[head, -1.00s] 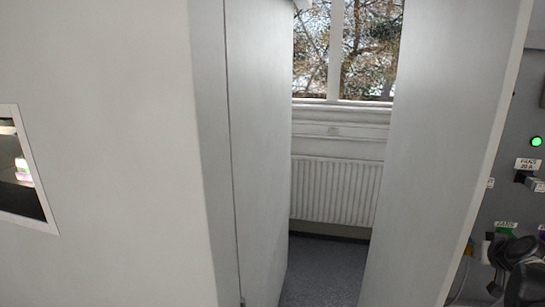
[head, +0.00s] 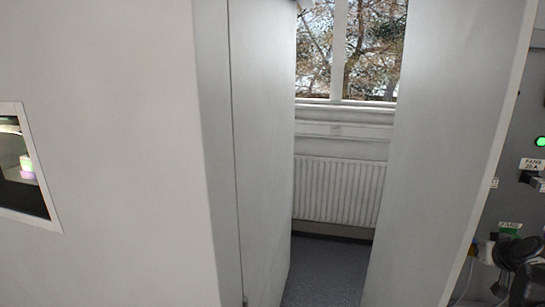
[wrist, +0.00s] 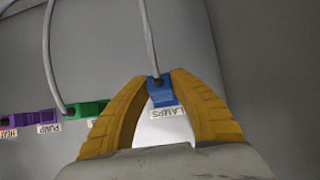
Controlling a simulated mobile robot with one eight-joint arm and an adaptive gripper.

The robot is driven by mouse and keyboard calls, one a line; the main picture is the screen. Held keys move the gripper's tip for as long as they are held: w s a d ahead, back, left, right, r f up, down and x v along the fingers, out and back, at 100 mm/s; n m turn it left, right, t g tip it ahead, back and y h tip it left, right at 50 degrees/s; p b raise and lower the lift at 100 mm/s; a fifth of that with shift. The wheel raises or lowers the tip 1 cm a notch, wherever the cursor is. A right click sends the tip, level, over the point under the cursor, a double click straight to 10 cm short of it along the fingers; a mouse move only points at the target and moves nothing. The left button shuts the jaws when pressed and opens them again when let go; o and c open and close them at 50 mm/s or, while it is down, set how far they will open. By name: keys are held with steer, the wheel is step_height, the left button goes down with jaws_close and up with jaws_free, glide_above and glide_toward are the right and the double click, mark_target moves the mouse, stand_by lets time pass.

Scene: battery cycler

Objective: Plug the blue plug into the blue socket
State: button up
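In the wrist view, the yellow fingers of my gripper (wrist: 160,80) close in on both sides of a blue plug (wrist: 156,84). A grey cable runs up from its dark end. Blue housing shows just below, by a white label reading LAMPS. I cannot clearly tell the plug from the blue socket here, nor how deep one sits in the other. The fingertips appear to touch the plug's sides. In the head view, neither blue part can be made out.
In the wrist view, a green connector (wrist: 88,108) with a grey cable and a purple connector (wrist: 28,117) sit left of my fingers on the grey panel. In the head view, pale cabinet walls (head: 110,150) flank a narrow gap with a radiator (head: 338,190). A green lamp (head: 541,141) glows at right.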

steer(key=shift+s, duration=0.1)
steer(key=shift+s+a+f+b, duration=0.2)
steer(key=shift+s+f, duration=0.1)
steer(key=shift+s, duration=0.55)
steer(key=shift+s+a+f+b, duration=0.25)
steer(key=shift+s+f, duration=0.1)
steer(key=shift+s, duration=0.5)
steer(key=shift+s+a+f+b, duration=0.2)
steer(key=shift+s+f, duration=0.1)
steer(key=shift+s, duration=0.55)
steer(key=shift+r, duration=0.1)
step_height(320, 180, up, 3)
steer(key=s+g+y+p, duration=0.1)
steer(key=s+g+p, duration=0.2)
steer(key=p, duration=1.1)
steer(key=w, duration=0.6)
steer(key=shift+d+g, duration=0.3)
steer(key=shift+d, duration=0.1)
steer(key=shift+b, duration=0.6)
steer(key=shift+w+d+b, duration=0.2)
steer(key=shift+w+b, duration=0.15)
steer(key=shift+w, duration=0.4)
stand_by(1.3)
